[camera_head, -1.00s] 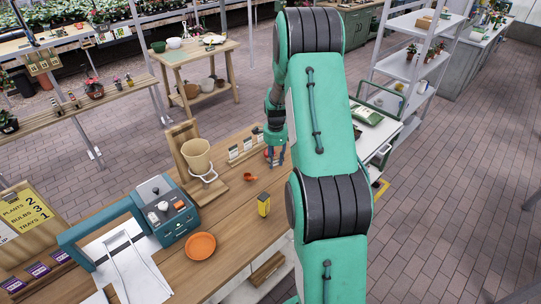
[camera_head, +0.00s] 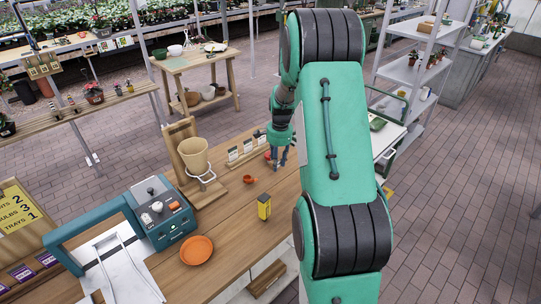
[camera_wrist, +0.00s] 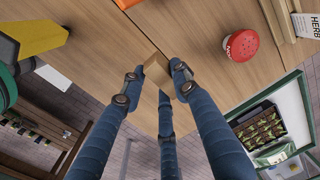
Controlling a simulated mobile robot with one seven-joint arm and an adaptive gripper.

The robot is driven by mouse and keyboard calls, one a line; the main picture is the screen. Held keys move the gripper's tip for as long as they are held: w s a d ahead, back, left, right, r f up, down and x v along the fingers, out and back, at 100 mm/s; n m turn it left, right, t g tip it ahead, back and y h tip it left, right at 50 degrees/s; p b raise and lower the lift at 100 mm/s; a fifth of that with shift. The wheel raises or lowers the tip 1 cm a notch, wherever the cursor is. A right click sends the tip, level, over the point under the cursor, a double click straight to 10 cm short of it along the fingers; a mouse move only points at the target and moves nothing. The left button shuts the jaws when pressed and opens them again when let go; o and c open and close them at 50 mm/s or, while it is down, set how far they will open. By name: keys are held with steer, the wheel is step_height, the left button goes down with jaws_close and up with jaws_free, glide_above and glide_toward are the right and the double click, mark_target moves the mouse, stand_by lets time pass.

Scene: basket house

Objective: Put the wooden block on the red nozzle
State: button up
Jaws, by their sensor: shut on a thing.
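My gripper (camera_wrist: 158,80) is shut on a small wooden block (camera_wrist: 157,72), which sits between the blue fingers in the wrist view. The block appears to be above the table near its edge. A round red piece with white lettering (camera_wrist: 242,45), seemingly the red nozzle, rests on the table to the right of my fingers in the wrist view, apart from the block. In the head view my gripper (camera_head: 277,162) is over the far right part of the wooden table, and the red piece (camera_head: 267,155) shows only partly beside it. The block cannot be made out there.
Label holders (camera_head: 240,152) line the back edge.

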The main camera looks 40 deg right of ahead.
steer(key=shift+w, duration=0.1)
steer(key=w+d, duration=0.3)
steer(key=w, duration=0.1)
steer(key=w+d+f, duration=0.1)
steer(key=w+d, duration=0.2)
steer(key=w, duration=0.1)
steer(key=w+d, duration=0.3)
steer(key=w, duration=0.2)
steer(key=shift+d+f+b, duration=0.1)
steer(key=shift+f+b, duration=0.15)
steer(key=shift+b, duration=0.1)
steer(key=shift+f, duration=1.75)
steer(key=shift+f+b, duration=0.15)
steer(key=shift+b, duration=0.15)
steer(key=o, duration=1)
